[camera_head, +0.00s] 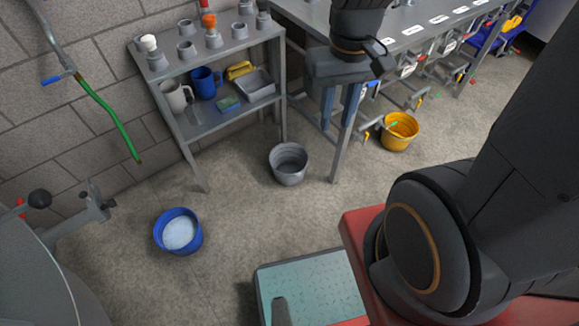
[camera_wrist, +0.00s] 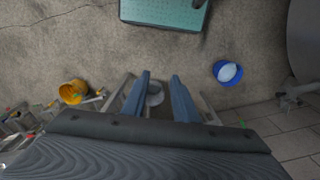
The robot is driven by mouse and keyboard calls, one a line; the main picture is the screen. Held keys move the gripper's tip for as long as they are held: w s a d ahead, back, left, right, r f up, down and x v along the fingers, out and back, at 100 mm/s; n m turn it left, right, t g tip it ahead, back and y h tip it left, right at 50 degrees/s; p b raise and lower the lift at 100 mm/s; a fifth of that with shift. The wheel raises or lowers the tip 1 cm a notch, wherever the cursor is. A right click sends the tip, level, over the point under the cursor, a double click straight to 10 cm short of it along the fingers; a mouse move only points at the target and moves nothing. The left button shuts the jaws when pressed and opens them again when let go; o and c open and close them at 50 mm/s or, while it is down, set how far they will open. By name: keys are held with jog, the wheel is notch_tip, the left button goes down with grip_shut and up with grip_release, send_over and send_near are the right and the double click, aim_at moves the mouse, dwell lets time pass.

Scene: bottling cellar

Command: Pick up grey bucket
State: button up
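The grey bucket (camera_head: 289,178) stands upright on the floor in the head view, between the shelf rack and a table leg. It looks empty. My gripper (camera_head: 338,122) hangs high up, to the right of and above the bucket in that picture, apart from it. Its two blue fingers are spread with nothing between them. In the wrist view my gripper (camera_wrist: 161,75) points down with its fingers apart, and the grey bucket (camera_wrist: 155,98) shows small and far below between them, partly hidden by the left finger.
A blue bucket (camera_head: 166,244) with pale contents stands left on the floor; a yellow bucket (camera_head: 397,143) stands right. The shelf rack (camera_head: 232,122) holds jugs and trays. A metal table (camera_head: 432,32) stands behind my gripper. A teal-topped step (camera_head: 310,290) is in front. Floor between is clear.

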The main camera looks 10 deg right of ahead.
jog(key=m+t+y+b, duration=0.1)
jog(key=m+b, duration=1.5)
jog(key=b, duration=2.5)
send_over(294, 178)
jog(key=d, duration=0.1)
notch_tip(294, 178, down, 73)
jog(key=f+b, duration=0.2)
jog(key=f, duration=0.1)
jog(key=a+f+b, duration=0.1)
jog(key=f+b, duration=0.1)
jog(key=shift+w, duration=0.1)
jog(key=shift+r, duration=0.1)
grip_shut()
